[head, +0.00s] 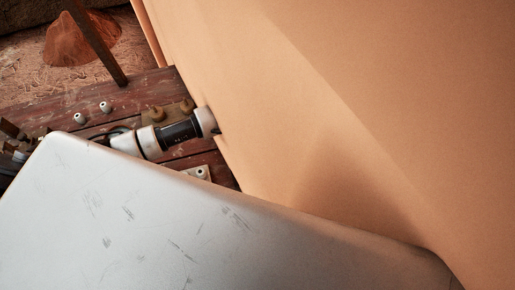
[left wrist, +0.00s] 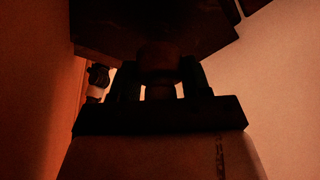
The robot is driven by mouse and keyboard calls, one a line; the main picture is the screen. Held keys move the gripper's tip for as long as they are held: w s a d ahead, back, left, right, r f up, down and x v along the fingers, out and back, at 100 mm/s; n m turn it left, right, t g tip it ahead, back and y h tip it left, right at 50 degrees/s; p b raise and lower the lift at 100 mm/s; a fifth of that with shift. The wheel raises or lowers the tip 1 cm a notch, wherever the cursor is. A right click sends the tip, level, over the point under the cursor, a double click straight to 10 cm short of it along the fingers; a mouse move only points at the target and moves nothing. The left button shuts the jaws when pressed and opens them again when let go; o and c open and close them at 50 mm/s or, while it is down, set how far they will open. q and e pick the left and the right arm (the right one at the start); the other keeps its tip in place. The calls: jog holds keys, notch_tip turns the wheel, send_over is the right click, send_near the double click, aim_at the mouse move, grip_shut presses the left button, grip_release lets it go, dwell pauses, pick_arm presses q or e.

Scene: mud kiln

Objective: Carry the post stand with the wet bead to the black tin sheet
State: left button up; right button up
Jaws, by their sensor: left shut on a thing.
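In the left wrist view my left gripper (left wrist: 160,80) is shut on a dark, short post-like piece (left wrist: 160,58) that joins a wide dark block (left wrist: 150,28) above it. This looks like the post stand, but the picture is too dark to show its full shape. I cannot make out the wet bead on it. My left gripper cannot be made out in the head view. No black tin sheet can be made out in either view. My right gripper is not in view.
A large tan wall (head: 380,90) fills the right of the head view. Beyond it is a reddish plank table (head: 55,112) with small white beads (head: 105,107) and small brown blocks (head: 157,114). A dark post (head: 95,42) stands before a reddish powder heap (head: 68,42).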

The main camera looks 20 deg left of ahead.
pick_arm(q)
jog(key=shift+f, duration=0.8)
dwell(0.8)
jog(key=o, duration=1.3)
jog(key=b+v, duration=0.1)
jog(key=v, duration=0.9)
jog(key=shift+r, duration=0.4)
